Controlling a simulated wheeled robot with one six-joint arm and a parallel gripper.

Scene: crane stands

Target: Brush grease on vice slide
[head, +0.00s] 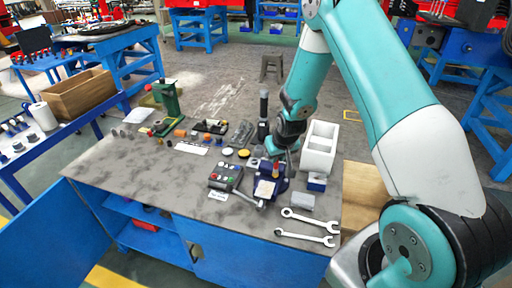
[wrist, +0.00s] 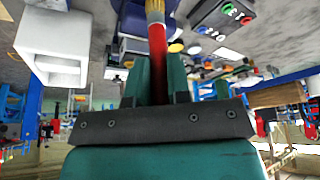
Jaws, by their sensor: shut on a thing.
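My gripper (wrist: 158,72) is shut on the red handle of a brush (wrist: 157,45), whose tan bristles point away from the fingers at the top of the wrist view. In the head view the brush (head: 276,165) is a small red piece below my gripper (head: 279,152), over the vice. The blue vice (head: 266,195) stands near the front of the grey bench, with a pale top face and a handle at its lower left. In the wrist view the vice (wrist: 135,27) is partly hidden behind the brush. I cannot tell whether the bristles touch the slide.
A button box (head: 225,176) stands left of the vice. A white bin (head: 319,147) stands to its right rear. Two wrenches (head: 308,222) lie at the front right. Round tins (head: 243,153) sit behind the button box. The bench's left front (head: 140,175) is clear.

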